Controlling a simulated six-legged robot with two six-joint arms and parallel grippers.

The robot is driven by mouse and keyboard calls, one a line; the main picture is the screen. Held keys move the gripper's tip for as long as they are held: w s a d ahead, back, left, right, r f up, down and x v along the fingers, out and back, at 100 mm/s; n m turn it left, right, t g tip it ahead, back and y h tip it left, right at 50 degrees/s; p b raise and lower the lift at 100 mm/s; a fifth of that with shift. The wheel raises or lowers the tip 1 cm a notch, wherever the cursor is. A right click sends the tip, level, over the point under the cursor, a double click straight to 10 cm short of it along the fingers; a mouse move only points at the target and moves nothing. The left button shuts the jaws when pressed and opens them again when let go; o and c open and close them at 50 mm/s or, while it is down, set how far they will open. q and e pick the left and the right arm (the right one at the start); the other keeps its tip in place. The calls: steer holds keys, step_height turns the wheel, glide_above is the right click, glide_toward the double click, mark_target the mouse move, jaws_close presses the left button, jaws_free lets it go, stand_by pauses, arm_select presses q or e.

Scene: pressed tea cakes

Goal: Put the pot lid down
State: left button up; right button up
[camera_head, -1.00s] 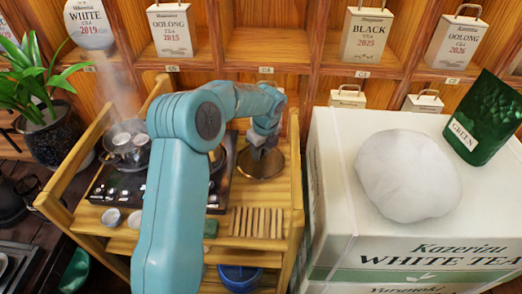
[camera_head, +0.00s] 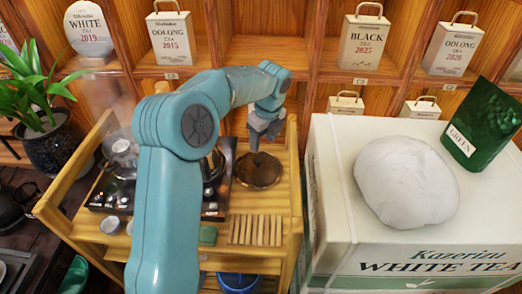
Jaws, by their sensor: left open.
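The pot lid (camera_head: 258,173) is a round, brownish, shiny disc. It lies on the wooden cart's top (camera_head: 280,196), to the right of the dark stove. My left gripper (camera_head: 256,147) is open just above the lid, its fingers pointing down near the lid's middle. I cannot tell whether the fingers touch the lid's knob. A pot (camera_head: 213,166) on the stove is mostly hidden behind my left arm. My right gripper is not in view.
A steaming metal pot (camera_head: 121,151) stands at the stove's left. Wooden strips (camera_head: 256,231) and small cups (camera_head: 109,224) lie at the cart's front. A large white tea box (camera_head: 330,190) with a white bag (camera_head: 405,182) stands to the right. Shelves with tea packages rise behind.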

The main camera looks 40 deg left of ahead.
arm_select(q)
steer(key=shift+d+r, duration=0.2)
steer(key=shift+r, duration=1.4)
steer(key=shift+s+f, duration=0.1)
